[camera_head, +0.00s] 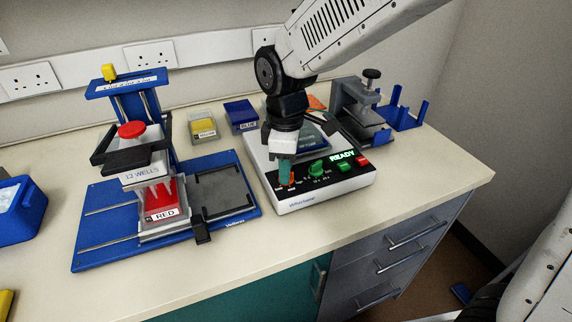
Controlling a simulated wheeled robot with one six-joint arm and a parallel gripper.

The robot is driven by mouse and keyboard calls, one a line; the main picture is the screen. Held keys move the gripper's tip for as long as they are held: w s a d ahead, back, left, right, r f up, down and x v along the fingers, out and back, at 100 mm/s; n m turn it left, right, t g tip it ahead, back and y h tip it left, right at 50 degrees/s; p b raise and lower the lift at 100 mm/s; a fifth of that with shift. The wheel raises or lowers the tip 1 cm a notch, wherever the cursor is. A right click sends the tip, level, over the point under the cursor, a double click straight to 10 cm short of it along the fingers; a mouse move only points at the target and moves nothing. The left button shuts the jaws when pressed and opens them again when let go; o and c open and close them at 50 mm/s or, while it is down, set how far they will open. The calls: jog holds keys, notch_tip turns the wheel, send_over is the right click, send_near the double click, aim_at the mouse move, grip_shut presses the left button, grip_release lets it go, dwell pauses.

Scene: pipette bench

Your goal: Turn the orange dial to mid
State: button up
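The white instrument (318,192) has a black sloping front panel with a green dial (317,168), a lit READY display (342,156) and red buttons. At the left end of this panel a small part of the orange dial (292,179) shows. My gripper (286,175) points down at that spot, its teal fingertip right at the orange dial and covering most of it. I cannot tell whether the fingers are closed on the dial or only beside it. The dial's pointer and setting are hidden, and its labels are too small to read.
Left of the instrument stands a blue-framed press (130,85) with a red tray (163,205) labelled RED. Yellow (203,127) and blue (241,115) boxes sit behind. A grey clamp-like device (358,100) and a blue rack (403,112) stand at right. The front bench strip is clear.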

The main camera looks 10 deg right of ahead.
grip_shut()
jog(key=shift+m, duration=0.4)
jog(key=m, duration=0.5)
jog(key=shift+f+m, duration=0.1)
jog(key=shift+m, duration=0.2)
jog(key=m, duration=0.5)
jog(key=shift+m, duration=0.3)
grip_release()
